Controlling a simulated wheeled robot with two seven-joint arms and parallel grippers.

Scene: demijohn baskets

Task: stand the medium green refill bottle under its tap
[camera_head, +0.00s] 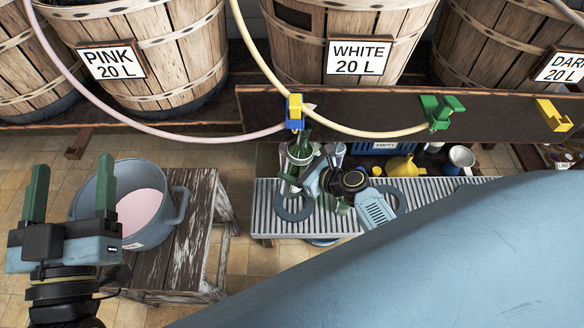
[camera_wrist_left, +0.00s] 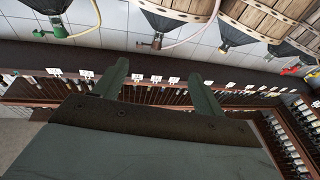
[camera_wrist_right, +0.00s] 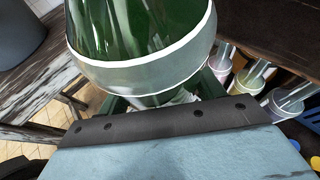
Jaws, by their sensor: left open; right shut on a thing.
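A green glass bottle with a pale band (camera_head: 299,152) is above the left part of the slatted drip tray (camera_head: 265,220), close below the blue-and-yellow tap (camera_head: 295,112). It fills the top of the right wrist view (camera_wrist_right: 140,50). My right gripper (camera_head: 335,187) is shut on it; the fingers show partly behind the bottle in the right wrist view. Whether the bottle's base touches the tray is hidden. My left gripper (camera_head: 72,165) is open and empty, left of the tray; its fingers also show in the left wrist view (camera_wrist_left: 160,88).
A grey-blue pot (camera_head: 178,215) of pink liquid stands on a wooden stool (camera_head: 205,240). A green tap (camera_head: 440,112) and yellow tap (camera_head: 554,115) are to the right. A yellow funnel (camera_head: 402,167) and white mug (camera_head: 461,158) stand behind the tray. My right arm hides the lower right.

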